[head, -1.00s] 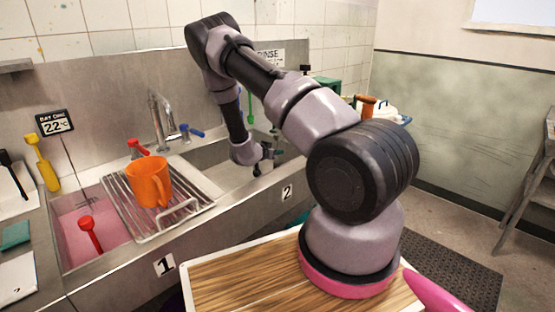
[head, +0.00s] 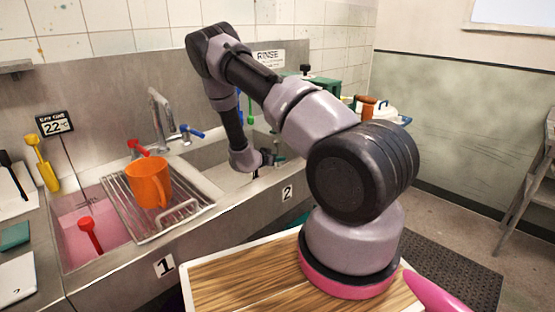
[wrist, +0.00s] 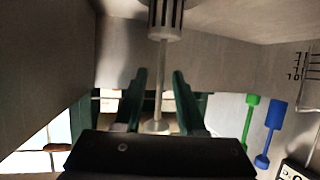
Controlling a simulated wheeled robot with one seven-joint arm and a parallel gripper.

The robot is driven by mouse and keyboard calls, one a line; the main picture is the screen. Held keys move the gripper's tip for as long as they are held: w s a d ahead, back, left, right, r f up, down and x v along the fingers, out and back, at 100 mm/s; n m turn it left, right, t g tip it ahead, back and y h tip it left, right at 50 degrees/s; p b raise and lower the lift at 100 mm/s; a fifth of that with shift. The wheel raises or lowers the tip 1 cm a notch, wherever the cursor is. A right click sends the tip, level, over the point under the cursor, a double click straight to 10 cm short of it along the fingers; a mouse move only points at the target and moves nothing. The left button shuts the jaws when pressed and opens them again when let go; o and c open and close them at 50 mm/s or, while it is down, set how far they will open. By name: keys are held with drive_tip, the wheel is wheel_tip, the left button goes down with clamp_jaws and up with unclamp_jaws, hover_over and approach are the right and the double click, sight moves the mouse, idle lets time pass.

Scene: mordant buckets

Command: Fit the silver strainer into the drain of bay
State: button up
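The silver strainer (wrist: 165,15) shows at the top of the wrist view as a slotted cup. Its thin stem runs between the dark green fingers of my gripper (wrist: 160,72) to a flared end near the palm. The fingers stand slightly apart, one on each side of the stem. I cannot tell whether they press on the strainer. In the head view my gripper (head: 266,160) is low inside the basin of bay 2 (head: 208,158), small and partly hidden by its wrist. The drain cannot be made out in either view.
Bay 1 (head: 72,212) holds pink liquid and a red-handled tool (head: 90,236). A wire rack (head: 186,212) with an orange jug (head: 149,184) stands between the bays. A tap (head: 158,118) rises behind. Green (wrist: 249,118) and blue (wrist: 270,130) utensils hang nearby.

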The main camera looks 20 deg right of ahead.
drive_tip(key=v, duration=1.1)
drive_tip(key=w+a+r+y, duration=0.1)
drive_tip(key=a+r+y, duration=0.3)
drive_tip(key=r, duration=0.4)
drive_tip(key=w+a+r+y, duration=0.2)
drive_tip(key=a+r+y, duration=0.15)
drive_tip(key=r, duration=0.35)
drive_tip(key=s+a+r+n+t+y, duration=0.1)
drive_tip(key=s+a+r+y, duration=0.2)
drive_tip(key=r, duration=0.5)
drive_tip(key=s+a+r+n+y, duration=0.1)
drive_tip(key=s+r+n+y, duration=0.1)
drive_tip(key=s+r, duration=0.35)
drive_tip(key=s+r+n, duration=0.1)
drive_tip(key=s+r, duration=0.3)
drive_tip(key=s, duration=0.4)
drive_tip(key=s+d+r+n+g, duration=0.1)
drive_tip(key=s+r, duration=0.3)
drive_tip(key=s, duration=0.5)
drive_tip(key=s+d+r+n, duration=0.1)
drive_tip(key=s+r, duration=0.3)
drive_tip(key=s, duration=0.4)
drive_tip(key=shift+s+r+n+y, duration=0.25)
drive_tip(key=shift+n+y, duration=0.2)
drive_tip(key=shift+n, duration=0.15)
